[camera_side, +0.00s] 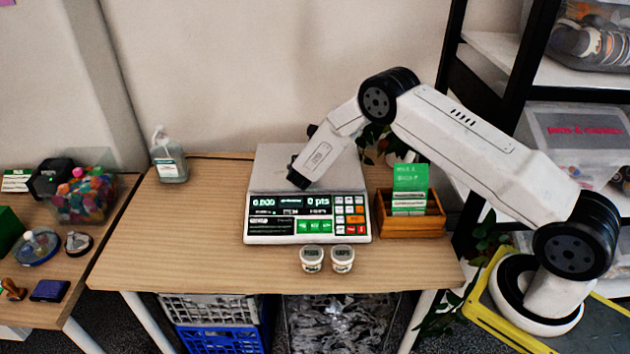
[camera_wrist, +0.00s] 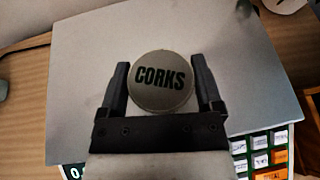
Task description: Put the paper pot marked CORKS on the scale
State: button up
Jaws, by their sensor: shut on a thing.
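The paper pot marked CORKS (camera_wrist: 162,92) shows its round grey lid in the wrist view, between my two fingers. The scale (camera_side: 268,165) has a wide grey plate and a front panel whose display reads 0.000 and 0 pts. Its plate (camera_wrist: 80,80) fills most of the wrist view. In the side view the pot is hidden by my gripper, and I cannot tell whether it touches the plate.
Two small lidded pots, a left one (camera_side: 312,260) and a right one (camera_side: 343,260), stand in front of the scale. A wooden box (camera_side: 411,226) with green cards is at its right. A pump bottle (camera_side: 169,162) stands back left. The table's left part is clear.

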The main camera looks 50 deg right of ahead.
jog(key=shift+f, duration=0.1)
dwell(0.3)
jog(key=o, duration=1.3)
jog(key=shift+c, duration=0.2)
jog(key=shift+s+a+r, duration=0.3)
jog(key=shift+a+r, duration=0.05)
jog(key=shift+a, duration=0.1)
jog(key=v, duration=1)
jog(key=shift+s+a, duration=0.25)
jog(key=shift+s, duration=0.05)
jog(key=shift+r, duration=0.15)
